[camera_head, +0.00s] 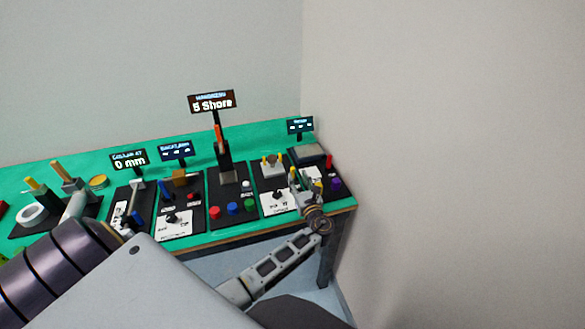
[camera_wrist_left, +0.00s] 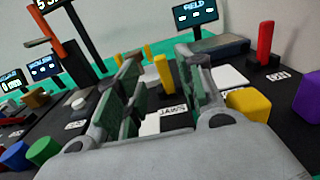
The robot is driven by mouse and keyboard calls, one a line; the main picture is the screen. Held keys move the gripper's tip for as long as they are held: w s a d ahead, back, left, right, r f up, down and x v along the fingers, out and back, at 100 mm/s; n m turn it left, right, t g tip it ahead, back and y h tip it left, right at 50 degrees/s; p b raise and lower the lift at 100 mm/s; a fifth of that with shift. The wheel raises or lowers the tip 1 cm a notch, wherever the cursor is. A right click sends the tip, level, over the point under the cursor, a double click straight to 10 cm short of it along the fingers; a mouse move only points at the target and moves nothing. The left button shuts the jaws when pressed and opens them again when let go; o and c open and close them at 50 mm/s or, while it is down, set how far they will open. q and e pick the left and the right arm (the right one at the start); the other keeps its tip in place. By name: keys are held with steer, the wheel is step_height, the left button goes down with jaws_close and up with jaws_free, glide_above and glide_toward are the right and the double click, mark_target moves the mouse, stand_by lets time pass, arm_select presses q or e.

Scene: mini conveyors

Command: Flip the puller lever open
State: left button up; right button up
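My left gripper (camera_head: 304,190) is over the far right end of the green bench. Its two fingers stand apart in the left wrist view (camera_wrist_left: 158,80), open with nothing held between them. A red upright lever (camera_head: 329,161) stands on the rightmost black station, just right of the gripper. In the left wrist view this red lever (camera_wrist_left: 265,43) is upright on a black base, right of the fingers and apart from them. A yellow post (camera_wrist_left: 163,75) shows between the fingers, farther back. I cannot read which part is marked as the puller. My right gripper is not in view.
A yellow block (camera_wrist_left: 248,103) and a purple knob (camera_wrist_left: 309,98) sit close to the right finger. A small display (camera_head: 300,125) stands behind. An orange lever (camera_head: 218,137) rises to the left. The bench (camera_head: 140,148) ends near the wall.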

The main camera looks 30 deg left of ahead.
mark_target(293, 169)
arm_select(q)
steer(key=shift+x, duration=3.75)
jaws_close()
